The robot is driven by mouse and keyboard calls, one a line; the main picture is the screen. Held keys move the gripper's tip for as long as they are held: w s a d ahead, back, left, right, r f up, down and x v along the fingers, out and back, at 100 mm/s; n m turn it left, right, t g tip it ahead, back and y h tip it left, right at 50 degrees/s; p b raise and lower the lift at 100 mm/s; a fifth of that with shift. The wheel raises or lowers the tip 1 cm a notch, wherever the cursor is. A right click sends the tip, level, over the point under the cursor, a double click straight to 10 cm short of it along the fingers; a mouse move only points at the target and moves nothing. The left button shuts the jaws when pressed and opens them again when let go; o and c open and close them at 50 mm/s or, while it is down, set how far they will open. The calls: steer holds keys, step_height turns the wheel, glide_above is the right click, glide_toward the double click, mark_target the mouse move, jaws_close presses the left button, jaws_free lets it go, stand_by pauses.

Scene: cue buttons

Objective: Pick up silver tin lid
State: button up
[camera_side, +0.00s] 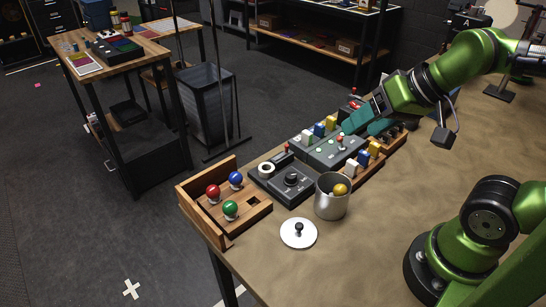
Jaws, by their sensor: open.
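The silver tin lid (298,235) lies flat on the table near its left front edge, a round pale disc with a dark knob in the middle. The silver tin (331,203) stands upright and uncovered just to the right of and behind the lid, with a yellow ball (340,189) showing inside. My gripper (366,125) has teal fingers and hangs over the far row of devices, well behind and to the right of the lid. It is open, and I see nothing held in it.
A wooden tray (246,222) with red, blue and green balls stands left of the lid. A dark box with a knob (284,183) and a grey button panel (335,150) lie behind the tin. The table (350,255) is bare in front and right of the lid.

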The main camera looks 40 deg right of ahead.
steer(key=o, duration=0.6)
steer(key=shift+o, duration=0.2)
steer(key=n+g+h, duration=0.2)
steer(key=g, duration=0.5)
glide_above(299, 224)
step_height(299, 224, down, 8)
steer(key=shift+m, duration=0.3)
steer(key=f, duration=1.1)
steer(key=shift+w+d, duration=0.15)
steer(key=shift+w, duration=0.1)
steer(key=shift+s+f, duration=0.2)
steer(key=shift+f, duration=2.4)
